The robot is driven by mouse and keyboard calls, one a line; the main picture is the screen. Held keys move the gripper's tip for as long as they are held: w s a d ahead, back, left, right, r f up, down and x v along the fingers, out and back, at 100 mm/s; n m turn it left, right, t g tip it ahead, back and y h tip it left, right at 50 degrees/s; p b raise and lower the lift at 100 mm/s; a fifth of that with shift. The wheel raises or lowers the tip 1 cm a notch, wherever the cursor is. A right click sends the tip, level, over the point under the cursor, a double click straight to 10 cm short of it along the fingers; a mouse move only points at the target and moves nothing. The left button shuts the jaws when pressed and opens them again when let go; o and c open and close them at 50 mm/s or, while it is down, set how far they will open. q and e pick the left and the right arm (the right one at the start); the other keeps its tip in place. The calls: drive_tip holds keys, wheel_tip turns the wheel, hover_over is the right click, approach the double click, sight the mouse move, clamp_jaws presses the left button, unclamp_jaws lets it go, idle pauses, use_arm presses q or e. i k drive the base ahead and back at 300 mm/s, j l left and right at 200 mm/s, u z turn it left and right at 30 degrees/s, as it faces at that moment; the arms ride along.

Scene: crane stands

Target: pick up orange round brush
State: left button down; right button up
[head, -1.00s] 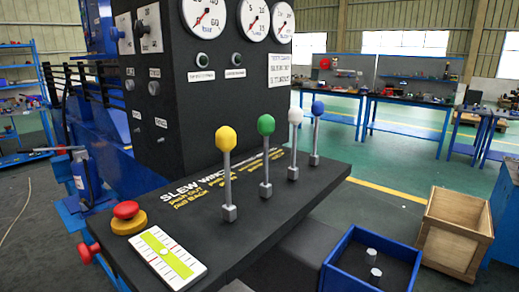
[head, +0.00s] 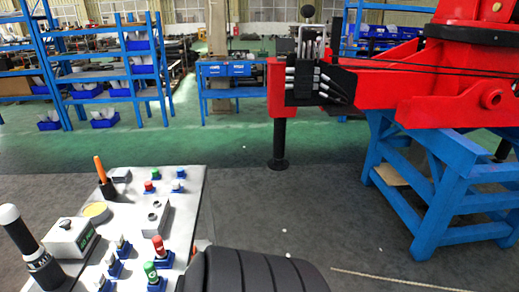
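A thin orange handle (head: 99,169) stands upright, tilted slightly, on the far left part of a white console in the head view. Its lower end meets a dark round piece (head: 107,188). I cannot tell whether that piece is bristles or a holder, and no other orange brush-like thing shows. Neither of my grippers is in view.
The white console (head: 188,215) carries a yellow-topped round dish (head: 95,211), a grey box (head: 70,238), a black lever (head: 30,250) and several coloured buttons. A ribbed black seat-like thing (head: 255,272) is beside it. A red crane (head: 440,85) rests on a blue stand (head: 440,190).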

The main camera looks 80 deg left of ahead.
sight(102, 171)
drive_tip(key=l+u, duration=0.1)
drive_tip(key=u, duration=3.85)
